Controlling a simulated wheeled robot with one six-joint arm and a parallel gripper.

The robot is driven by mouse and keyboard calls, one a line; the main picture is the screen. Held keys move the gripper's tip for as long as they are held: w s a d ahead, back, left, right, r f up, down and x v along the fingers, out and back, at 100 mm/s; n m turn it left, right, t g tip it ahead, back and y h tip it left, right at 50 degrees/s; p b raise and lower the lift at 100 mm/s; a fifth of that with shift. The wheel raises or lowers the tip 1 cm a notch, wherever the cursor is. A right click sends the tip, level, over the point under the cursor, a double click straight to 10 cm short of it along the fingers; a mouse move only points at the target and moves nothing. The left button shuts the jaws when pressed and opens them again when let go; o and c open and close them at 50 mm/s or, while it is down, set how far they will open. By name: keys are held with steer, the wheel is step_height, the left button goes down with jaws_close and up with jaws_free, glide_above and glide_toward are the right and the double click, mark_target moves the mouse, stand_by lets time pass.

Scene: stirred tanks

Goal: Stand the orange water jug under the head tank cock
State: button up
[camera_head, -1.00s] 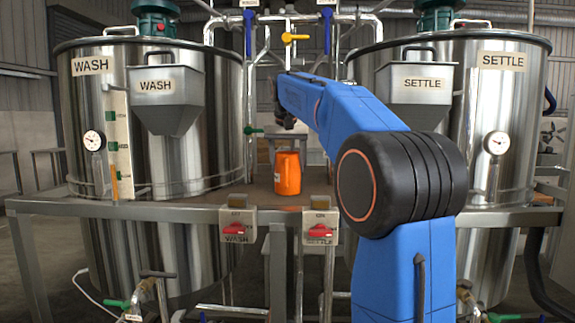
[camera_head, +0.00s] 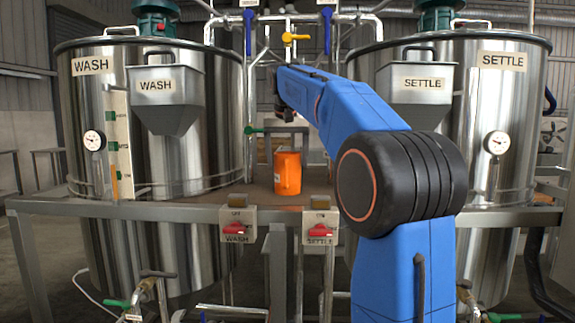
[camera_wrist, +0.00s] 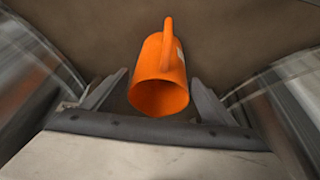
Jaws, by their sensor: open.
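The orange water jug (camera_head: 287,174) stands upright on the brown deck between the two tanks. In the wrist view the jug (camera_wrist: 160,70) shows from above, with its open mouth towards the gripper and its handle at the far side.
The WASH tank (camera_head: 215,130) stands left and the SETTLE tank (camera_head: 465,120) right. Pipes with blue and yellow valve handles (camera_head: 290,38) run above. Two red switches, WASH (camera_head: 236,229) and SETTLE (camera_head: 320,230), are at the deck's front edge. Bare deck shows around the jug.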

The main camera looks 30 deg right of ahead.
steer(key=v, duration=1)
steer(key=shift+f, duration=0.1)
